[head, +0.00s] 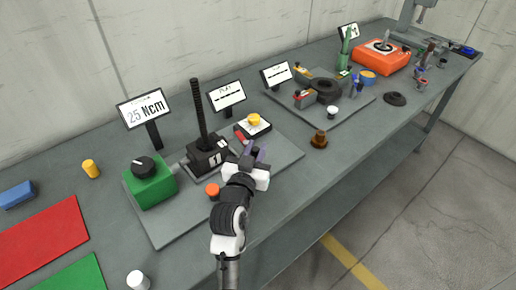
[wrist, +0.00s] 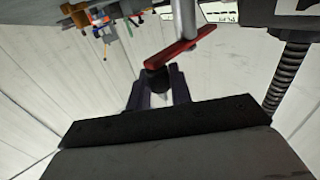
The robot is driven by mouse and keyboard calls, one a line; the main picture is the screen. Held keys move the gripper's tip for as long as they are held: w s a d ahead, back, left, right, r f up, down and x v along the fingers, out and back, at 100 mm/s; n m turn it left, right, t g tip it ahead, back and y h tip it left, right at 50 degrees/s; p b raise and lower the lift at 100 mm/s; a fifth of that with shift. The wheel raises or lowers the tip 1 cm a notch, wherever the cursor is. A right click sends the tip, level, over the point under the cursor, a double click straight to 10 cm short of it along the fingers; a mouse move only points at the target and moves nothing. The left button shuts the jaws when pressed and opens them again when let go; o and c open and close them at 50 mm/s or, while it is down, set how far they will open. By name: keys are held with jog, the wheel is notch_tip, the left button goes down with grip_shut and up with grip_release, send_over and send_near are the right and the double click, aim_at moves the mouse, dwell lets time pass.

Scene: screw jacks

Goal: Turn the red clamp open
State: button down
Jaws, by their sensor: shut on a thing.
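The red clamp (wrist: 174,53) shows in the wrist view as a flat red bar, slanted, meeting a grey rod (wrist: 189,18) at its upper right end. Its lower left end is at my gripper (wrist: 159,84), with a dark rounded piece between the two purple fingers. My gripper is shut on this end. In the head view a small red part (head: 240,135) shows just beyond my gripper (head: 254,153), which is over the grey plate. My fingers partly hide the clamp there, and the exact contact is hard to see.
Left of my gripper stand a black base with a tall threaded post (head: 199,112) and a green box with a black knob (head: 148,182). A yellow button (head: 254,120) is just behind. An orange button (head: 212,190) and a brown knob (head: 319,139) are nearby.

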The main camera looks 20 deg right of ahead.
jog(key=shift+a+m+g+h, duration=0.3)
jog(key=shift+m+g+h, duration=0.2)
jog(key=shift+m+h, duration=0.1)
dwell(0.3)
jog(key=c, duration=1.3)
grip_release()
jog(key=shift+s, duration=0.1)
